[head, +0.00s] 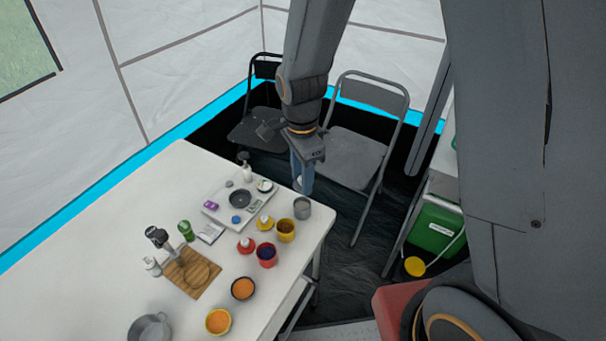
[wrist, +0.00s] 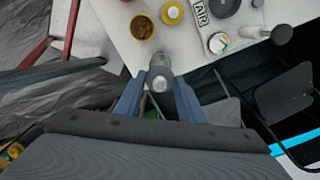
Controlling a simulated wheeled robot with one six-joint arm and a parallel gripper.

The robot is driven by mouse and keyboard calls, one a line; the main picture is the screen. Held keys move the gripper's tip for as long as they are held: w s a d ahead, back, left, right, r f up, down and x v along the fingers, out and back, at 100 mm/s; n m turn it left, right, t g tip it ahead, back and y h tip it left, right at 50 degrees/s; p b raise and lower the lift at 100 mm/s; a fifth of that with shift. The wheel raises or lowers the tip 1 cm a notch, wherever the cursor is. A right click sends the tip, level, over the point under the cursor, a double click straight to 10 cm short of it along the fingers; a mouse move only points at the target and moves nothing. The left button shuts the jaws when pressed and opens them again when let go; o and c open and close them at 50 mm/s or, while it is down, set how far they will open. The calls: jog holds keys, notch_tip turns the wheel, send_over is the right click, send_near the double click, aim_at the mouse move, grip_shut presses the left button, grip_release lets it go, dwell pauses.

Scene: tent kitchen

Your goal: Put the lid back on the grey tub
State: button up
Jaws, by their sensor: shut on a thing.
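The grey tub (head: 302,209) stands open and upright near the table's far right corner, and also shows in the wrist view (wrist: 159,78). My gripper (head: 303,184) is above the tub, with its fingers pointing down. In the wrist view my gripper (wrist: 174,98) is shut on a grey thing, which looks like the grey lid (wrist: 187,101).
A yellow tub (head: 286,230) and its yellow lid (head: 265,223) are beside the grey tub. A red tub (head: 267,255) and red lid (head: 246,245) are nearer. Folding chairs (head: 360,145) stand beyond the table edge.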

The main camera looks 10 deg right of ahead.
jog(key=shift+f+b, duration=2.1)
jog(key=shift+f, duration=0.3)
jog(key=shift+f+b, duration=0.3)
jog(key=shift+f, duration=0.5)
jog(key=shift+p, duration=0.55)
jog(key=shift+f+p, duration=0.15)
jog(key=shift+p, duration=0.2)
dwell(0.5)
jog(key=o, duration=1.6)
jog(key=shift+c, duration=0.2)
